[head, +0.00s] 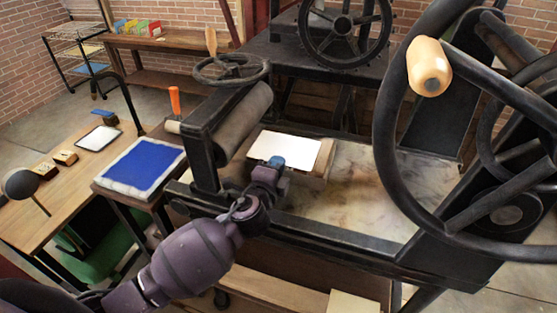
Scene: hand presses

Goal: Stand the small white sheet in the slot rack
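My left gripper (276,163) reaches in from the lower left to the sheet's near edge. Its tip overlaps that edge in the picture. I cannot tell whether its fingers are open or shut on the sheet. My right gripper is out of view. I cannot surely make out the slot rack. A row of small coloured upright items (137,27) stands on the wooden bench at the back, too small to read.
The black roller (243,122) stands close left of the sheet. A large spoked wheel with a wooden handle (429,67) fills the right side. A blue inked slab (142,167) and a wooden table (62,194) are at left. The marbled bed (375,190) is clear.

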